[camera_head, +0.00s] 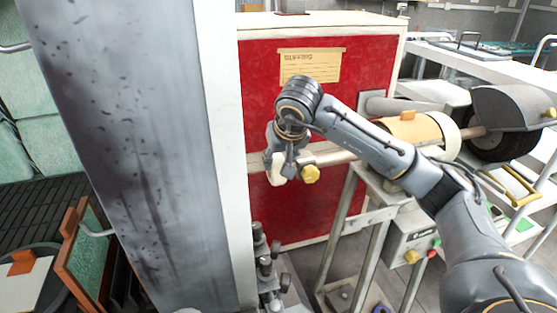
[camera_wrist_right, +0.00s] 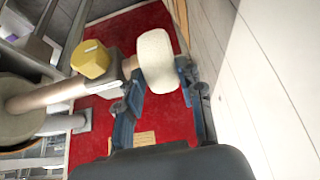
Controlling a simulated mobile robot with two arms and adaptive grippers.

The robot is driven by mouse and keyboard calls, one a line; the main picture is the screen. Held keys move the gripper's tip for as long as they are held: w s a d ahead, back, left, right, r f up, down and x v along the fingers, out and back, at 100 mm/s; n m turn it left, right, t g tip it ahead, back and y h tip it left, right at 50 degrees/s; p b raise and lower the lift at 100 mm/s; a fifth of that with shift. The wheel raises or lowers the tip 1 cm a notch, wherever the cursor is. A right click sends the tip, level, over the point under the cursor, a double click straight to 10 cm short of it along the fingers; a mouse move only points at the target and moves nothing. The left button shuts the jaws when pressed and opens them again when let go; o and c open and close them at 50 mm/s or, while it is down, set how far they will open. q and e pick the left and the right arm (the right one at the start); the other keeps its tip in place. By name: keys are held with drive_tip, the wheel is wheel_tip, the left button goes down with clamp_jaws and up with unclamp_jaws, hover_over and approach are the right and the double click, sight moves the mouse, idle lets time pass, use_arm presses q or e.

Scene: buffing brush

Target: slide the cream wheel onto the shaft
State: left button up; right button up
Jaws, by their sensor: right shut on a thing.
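The cream wheel (camera_wrist_right: 155,60) is between the blue fingers of my right gripper (camera_wrist_right: 160,92), which is shut on it. In the head view the wheel (camera_head: 277,170) is partly hidden by my right gripper (camera_head: 281,160). The pale shaft (camera_head: 330,157) runs leftward in front of the red panel. In the right wrist view the shaft (camera_wrist_right: 45,96) comes in from the left, with a yellow knob (camera_wrist_right: 90,59) beside its end. The wheel's face is at a brownish tip by that end; I cannot tell whether it is around the shaft. My left gripper is not in view.
The red cabinet front (camera_head: 340,85) with a label (camera_head: 310,65) stands behind. A tall grey surface (camera_head: 120,130) blocks the left. A tan drum (camera_head: 408,130) and a dark wheel (camera_head: 490,146) are at the right. A metal stand (camera_head: 345,220) and a control box (camera_head: 410,240) are below the shaft.

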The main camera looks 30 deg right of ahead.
drive_tip(key=shift+d, duration=0.1)
drive_tip(key=o, duration=1.2)
drive_tip(key=v, duration=1.2)
